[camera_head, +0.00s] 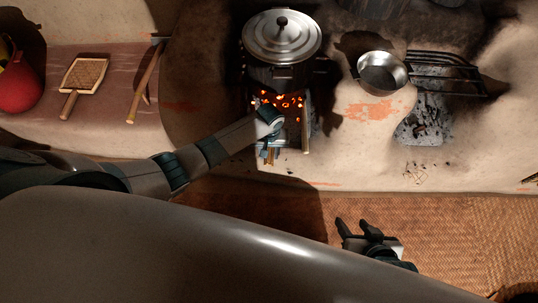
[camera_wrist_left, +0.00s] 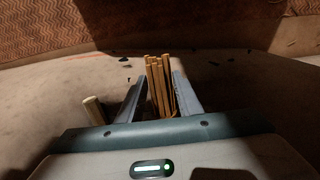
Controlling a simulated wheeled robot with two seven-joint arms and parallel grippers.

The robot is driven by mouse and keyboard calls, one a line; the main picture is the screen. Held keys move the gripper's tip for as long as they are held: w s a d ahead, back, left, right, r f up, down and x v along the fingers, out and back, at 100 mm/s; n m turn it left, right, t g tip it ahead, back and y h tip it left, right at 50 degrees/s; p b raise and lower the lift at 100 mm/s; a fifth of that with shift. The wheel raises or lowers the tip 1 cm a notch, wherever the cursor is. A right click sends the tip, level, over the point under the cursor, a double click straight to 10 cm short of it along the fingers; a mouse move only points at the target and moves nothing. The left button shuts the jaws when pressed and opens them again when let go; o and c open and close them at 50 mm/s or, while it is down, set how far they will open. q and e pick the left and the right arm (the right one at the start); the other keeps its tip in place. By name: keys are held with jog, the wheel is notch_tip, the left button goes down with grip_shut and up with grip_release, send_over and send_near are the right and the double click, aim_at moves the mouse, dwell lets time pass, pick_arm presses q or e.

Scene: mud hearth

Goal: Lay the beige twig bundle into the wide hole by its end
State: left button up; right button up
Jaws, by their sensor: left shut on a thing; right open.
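The beige twig bundle (camera_wrist_left: 160,84) stands between the two fingers of my left gripper (camera_wrist_left: 158,98) in the left wrist view, and the fingers are shut on it. In the head view my left gripper (camera_head: 268,140) is at the mouth of the wide hole (camera_head: 282,104), where embers glow under the pot. The ends of the bundle (camera_head: 268,155) show just below the gripper; its other end is hidden. My right gripper (camera_head: 358,230) is open and empty over the woven mat.
A lidded steel pot (camera_head: 282,38) stands over the fire. A separate stick (camera_head: 305,136) lies at the hole's right side. A metal pan (camera_head: 381,74) and a black grate (camera_head: 445,74) are to the right. A red pot (camera_head: 18,88) is far left. The hearth's front ledge is mostly clear.

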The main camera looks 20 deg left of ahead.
pick_arm(q)
jog(key=shift+w+f, duration=0.2)
jog(key=shift+f, duration=0.05)
pick_arm(e)
jog(key=shift+w+a, duration=0.15)
jog(key=shift+a, duration=0.05)
jog(key=shift+r, duration=0.1)
pick_arm(q)
jog(key=o, duration=1.1)
jog(key=shift+o, duration=0.2)
jog(key=shift+r, duration=0.1)
jog(key=shift+r, duration=0.5)
notch_tip(320, 180, up, 16)
jog(key=p, duration=0.4)
jog(key=shift+p, duration=0.3)
pick_arm(e)
jog(key=s+d+g+h, duration=0.2)
jog(key=s+d+g, duration=0.1)
jog(key=d, duration=0.3)
jog(key=shift+s+f, duration=0.2)
jog(key=shift+s, duration=0.3)
jog(key=shift+f, duration=0.1)
